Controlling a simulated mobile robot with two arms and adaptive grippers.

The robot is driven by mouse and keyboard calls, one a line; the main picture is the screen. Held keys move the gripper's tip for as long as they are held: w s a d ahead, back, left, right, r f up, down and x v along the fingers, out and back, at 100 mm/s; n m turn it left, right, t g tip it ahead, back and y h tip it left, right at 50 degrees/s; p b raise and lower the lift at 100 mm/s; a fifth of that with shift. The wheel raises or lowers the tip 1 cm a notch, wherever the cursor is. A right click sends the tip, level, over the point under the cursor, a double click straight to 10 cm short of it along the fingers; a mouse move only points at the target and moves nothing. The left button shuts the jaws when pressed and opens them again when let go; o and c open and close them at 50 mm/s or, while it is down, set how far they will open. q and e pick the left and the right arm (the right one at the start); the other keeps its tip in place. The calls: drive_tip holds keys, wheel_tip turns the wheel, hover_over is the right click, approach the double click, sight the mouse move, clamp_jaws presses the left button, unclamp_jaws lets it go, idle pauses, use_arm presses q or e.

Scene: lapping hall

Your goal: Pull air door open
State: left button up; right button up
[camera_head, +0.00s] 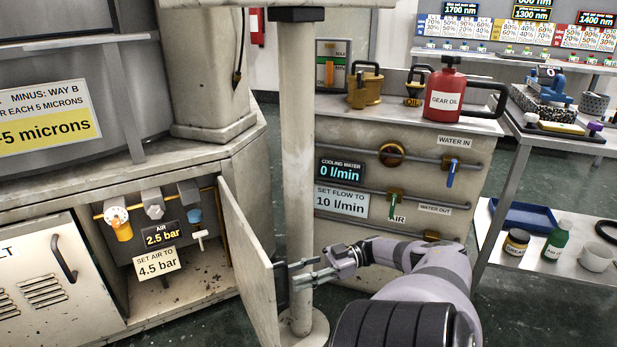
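The air door (249,262) is a pale metal panel hinged at the left. It stands swung well out from the cabinet, seen nearly edge-on. A dark handle (283,288) shows on its outer face, partly hidden. My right gripper (302,273) is at this handle, its fingers pointing left with a gap visible between them. Whether they are closed on the handle is unclear. Behind the door, the open compartment shows an orange-and-white regulator (119,224), a valve with a white lever (200,234) and a display (162,234) reading 2.5 bar. My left gripper is out of view.
A pale post (299,150) stands close behind the door's free edge and my gripper. A closed cabinet door (52,285) is at the left. The cooling-water bench (345,150) stands behind, and a shelved table (497,205) stands right.

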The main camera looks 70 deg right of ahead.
drive_tip(key=shift+v, duration=1.75)
